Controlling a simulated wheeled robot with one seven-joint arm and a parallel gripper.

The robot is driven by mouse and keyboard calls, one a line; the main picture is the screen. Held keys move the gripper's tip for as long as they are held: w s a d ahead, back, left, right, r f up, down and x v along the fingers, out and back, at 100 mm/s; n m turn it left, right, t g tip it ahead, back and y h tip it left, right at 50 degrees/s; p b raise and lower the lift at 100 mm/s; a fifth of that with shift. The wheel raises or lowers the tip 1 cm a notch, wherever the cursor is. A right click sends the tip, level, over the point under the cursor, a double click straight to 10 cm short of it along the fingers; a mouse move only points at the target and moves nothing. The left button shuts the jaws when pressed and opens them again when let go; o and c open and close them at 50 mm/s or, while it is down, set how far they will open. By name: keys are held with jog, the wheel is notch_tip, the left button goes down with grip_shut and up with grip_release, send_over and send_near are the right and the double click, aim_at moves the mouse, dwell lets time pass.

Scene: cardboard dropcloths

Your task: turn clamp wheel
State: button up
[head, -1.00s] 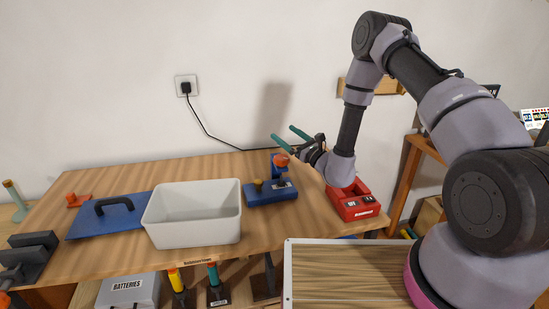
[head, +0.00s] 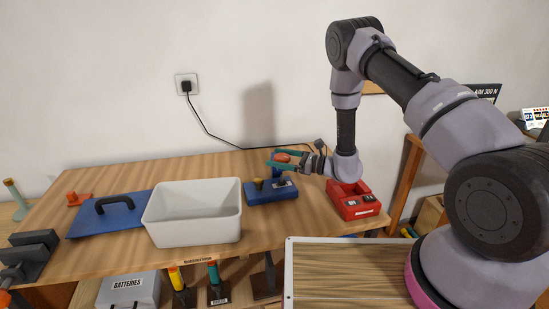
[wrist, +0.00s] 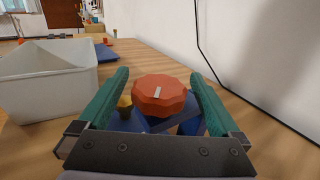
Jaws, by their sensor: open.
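The clamp wheel (wrist: 160,95) is an orange-red faceted knob with a white mark on top. It sits on a blue clamp body (head: 262,193) on the wooden bench, and also shows in the head view (head: 283,157). My gripper (head: 272,158) has green fingers and is open. In the wrist view the fingers (wrist: 160,84) stand on either side of the wheel, with a visible gap at each side. The lower clamp is partly hidden by my gripper.
A white bin (head: 192,236) stands left of the clamp. A red box (head: 354,208) stands to its right, below my arm. A blue plate with a black handle (head: 106,219) lies farther left. A black cable (head: 205,127) runs down the wall behind.

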jog(key=shift+x, duration=0.85)
jog(key=c, duration=1.4)
jog(key=shift+w+d+m+t+h, duration=0.15)
jog(key=shift+m+t+h, duration=0.55)
jog(key=shift+t, duration=0.4)
jog(key=shift+w+d+m+t+h, duration=0.15)
jog(key=shift+m+t+h, duration=0.35)
jog(key=shift+m+t, duration=0.5)
jog(key=shift+w+m+t+h, duration=0.2)
jog(key=shift+m+t+h, duration=0.45)
jog(key=shift+t, duration=0.55)
jog(key=o, duration=1.4)
